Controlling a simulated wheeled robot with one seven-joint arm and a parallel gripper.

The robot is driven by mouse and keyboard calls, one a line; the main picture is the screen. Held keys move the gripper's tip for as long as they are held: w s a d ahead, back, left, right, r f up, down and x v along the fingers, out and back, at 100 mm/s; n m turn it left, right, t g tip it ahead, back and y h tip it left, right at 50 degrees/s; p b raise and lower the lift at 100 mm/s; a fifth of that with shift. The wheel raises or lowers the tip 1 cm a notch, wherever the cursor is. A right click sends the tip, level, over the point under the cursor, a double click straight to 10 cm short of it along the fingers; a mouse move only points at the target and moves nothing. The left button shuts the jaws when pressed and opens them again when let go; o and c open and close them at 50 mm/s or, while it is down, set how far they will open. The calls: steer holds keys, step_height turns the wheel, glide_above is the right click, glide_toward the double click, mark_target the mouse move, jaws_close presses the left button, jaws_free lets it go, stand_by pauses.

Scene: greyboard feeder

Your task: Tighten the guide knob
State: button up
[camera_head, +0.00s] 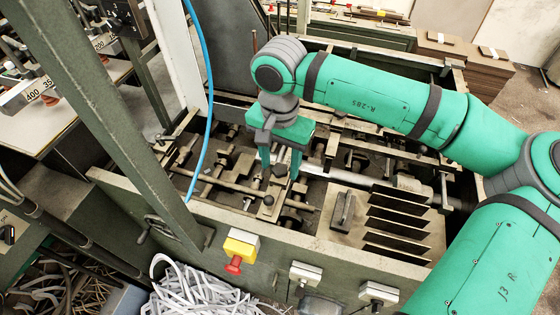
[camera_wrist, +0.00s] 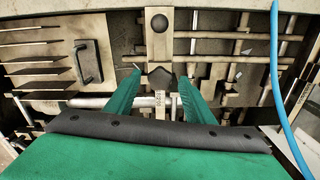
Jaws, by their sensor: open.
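A dark round knob (camera_wrist: 159,22) sits on an upright pale metal guide plate (camera_wrist: 160,45) at the top middle of the wrist view. In the head view a small dark knob (camera_head: 268,200) shows on the same plate, just in front of the fingers. My gripper (camera_head: 281,170) points down into the machine bed with its two green fingers apart. In the wrist view the open gripper (camera_wrist: 160,77) has its fingertips either side of the plate's lower end, below the knob. Nothing is held. A dark shape between the fingertips is unclear.
Metal rods (camera_wrist: 215,36) and blocks crowd the bed around the fingers. A plate with slanted fins (camera_head: 395,222) and a handle (camera_head: 344,210) lies to the right. A blue hose (camera_head: 205,100) hangs at left. The front panel carries a red-and-yellow button (camera_head: 238,250).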

steer(key=c, duration=1.1)
steer(key=shift+m, duration=0.3)
steer(key=m, duration=0.5)
steer(key=shift+m, duration=0.3)
steer(key=m, duration=1.2)
steer(key=shift+r+m, duration=0.1)
steer(key=shift+m, duration=0.2)
steer(key=m, duration=0.6)
steer(key=shift+w+m, duration=0.1)
steer(key=shift+m, duration=0.2)
